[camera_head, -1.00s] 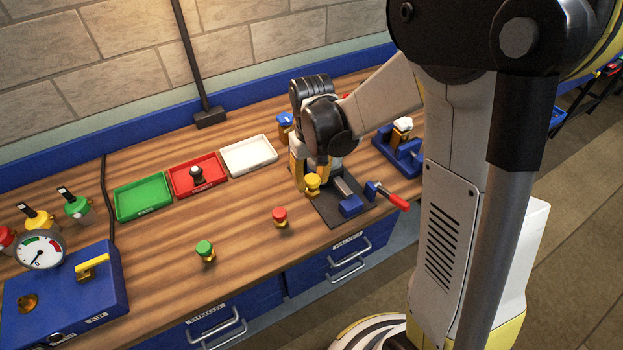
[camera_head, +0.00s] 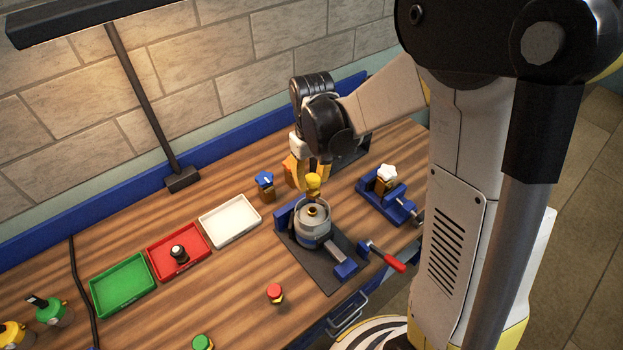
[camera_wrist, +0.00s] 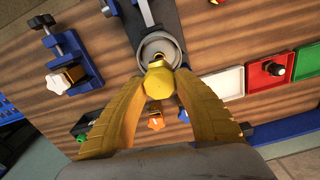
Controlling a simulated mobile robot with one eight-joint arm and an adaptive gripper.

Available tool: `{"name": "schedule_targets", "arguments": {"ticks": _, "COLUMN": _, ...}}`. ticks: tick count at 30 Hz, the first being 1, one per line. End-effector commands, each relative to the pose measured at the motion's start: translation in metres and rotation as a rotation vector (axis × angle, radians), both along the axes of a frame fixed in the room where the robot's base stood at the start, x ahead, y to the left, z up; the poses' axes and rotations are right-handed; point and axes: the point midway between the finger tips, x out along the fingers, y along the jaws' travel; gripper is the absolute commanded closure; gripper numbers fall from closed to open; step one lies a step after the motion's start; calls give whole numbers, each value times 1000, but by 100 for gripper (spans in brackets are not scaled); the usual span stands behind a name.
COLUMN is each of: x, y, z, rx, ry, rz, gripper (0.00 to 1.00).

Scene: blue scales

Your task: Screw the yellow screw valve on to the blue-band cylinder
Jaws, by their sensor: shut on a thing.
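My gripper (camera_wrist: 159,76) is shut on the yellow screw valve (camera_head: 313,182), which also shows between the yellow fingers in the wrist view (camera_wrist: 158,84). The grey cylinder with a bluish band (camera_head: 312,233) stands upright in a blue vise (camera_head: 284,219). Its round top with a brass-coloured centre faces up in the head view. The valve appears above and just behind that top, apart from it; the exact gap is hard to tell. In the wrist view the cylinder (camera_wrist: 173,44) lies just beyond the valve, partly covered by it.
A smaller blue vise (camera_head: 393,205) with a white-topped part stands to the right. White (camera_head: 248,228), red (camera_head: 158,262) and green (camera_head: 100,295) trays are to the left. A blue-topped valve (camera_head: 265,183) stands behind. A red-topped valve (camera_head: 275,292) stands in front.

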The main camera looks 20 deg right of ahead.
Motion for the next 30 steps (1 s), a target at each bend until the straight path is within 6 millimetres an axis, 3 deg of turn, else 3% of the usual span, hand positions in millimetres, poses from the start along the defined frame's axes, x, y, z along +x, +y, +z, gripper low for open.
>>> {"name": "schedule_targets", "arguments": {"ticks": 7, "x": 0, "y": 0, "z": -10, "rx": 0, "ry": 0, "rz": 0, "gripper": 100}}
{"name": "schedule_targets", "arguments": {"ticks": 21, "x": 0, "y": 0, "z": -54, "rx": 0, "ry": 0, "rz": 0, "gripper": 100}}
{"name": "schedule_targets", "arguments": {"ticks": 30, "x": 0, "y": 0, "z": -58, "rx": 0, "ry": 0, "rz": 0, "gripper": 100}}
